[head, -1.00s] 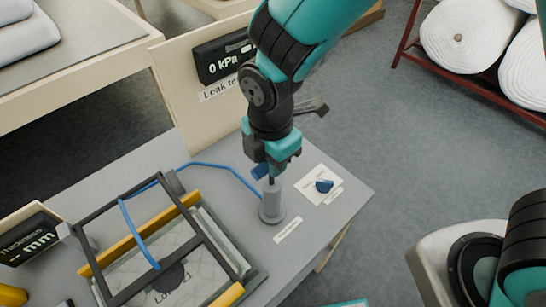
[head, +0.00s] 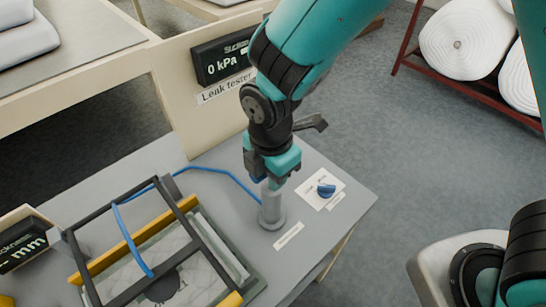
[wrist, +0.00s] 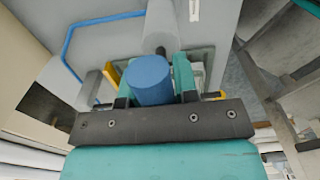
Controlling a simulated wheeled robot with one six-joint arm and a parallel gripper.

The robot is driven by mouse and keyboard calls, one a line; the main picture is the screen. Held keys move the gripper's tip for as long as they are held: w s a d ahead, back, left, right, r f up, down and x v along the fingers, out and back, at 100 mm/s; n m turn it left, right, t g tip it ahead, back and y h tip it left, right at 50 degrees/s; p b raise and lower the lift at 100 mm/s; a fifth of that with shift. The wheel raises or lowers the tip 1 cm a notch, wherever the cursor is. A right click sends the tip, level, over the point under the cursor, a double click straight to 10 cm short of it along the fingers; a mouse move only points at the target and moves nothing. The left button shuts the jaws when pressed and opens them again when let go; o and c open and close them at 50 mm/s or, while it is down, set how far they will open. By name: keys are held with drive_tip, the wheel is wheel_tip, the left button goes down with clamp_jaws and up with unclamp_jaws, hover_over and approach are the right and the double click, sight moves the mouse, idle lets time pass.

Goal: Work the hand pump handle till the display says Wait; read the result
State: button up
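The hand pump (head: 272,210) is a grey upright cylinder on a round foot on the grey bench. Its blue handle (wrist: 152,82) shows in the wrist view between my fingers, which lie against both its sides. My gripper (head: 274,175) is over the pump and appears shut on the handle; in the head view it hides most of the handle. The black display (head: 226,56) on the upright panel reads 0 kPa, with a smaller line above it, partly covered by my arm and too small to read. A blue knob (head: 326,190) sits on a white plate right of the pump.
A blue hose (head: 222,170) runs from the pump to a dark frame (head: 128,200) with yellow bars over a pad at left. A thickness display (head: 22,246) stands at the left edge. A rack (head: 420,62) of white rolls is at back right.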

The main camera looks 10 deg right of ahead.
drive_tip(key=shift+f, duration=0.25)
drive_tip(key=shift+f+b, duration=0.9)
drive_tip(key=shift+f, duration=0.15)
drive_tip(key=shift+s+f, duration=0.1)
drive_tip(key=shift+s, duration=0.05)
wheel_tip(320, 180, up, 11)
drive_tip(key=p, duration=0.9)
drive_tip(key=shift+r+p, duration=0.2)
drive_tip(key=shift+p, duration=0.1)
wheel_tip(320, 180, up, 6)
drive_tip(key=p, duration=0.5)
idle(0.6)
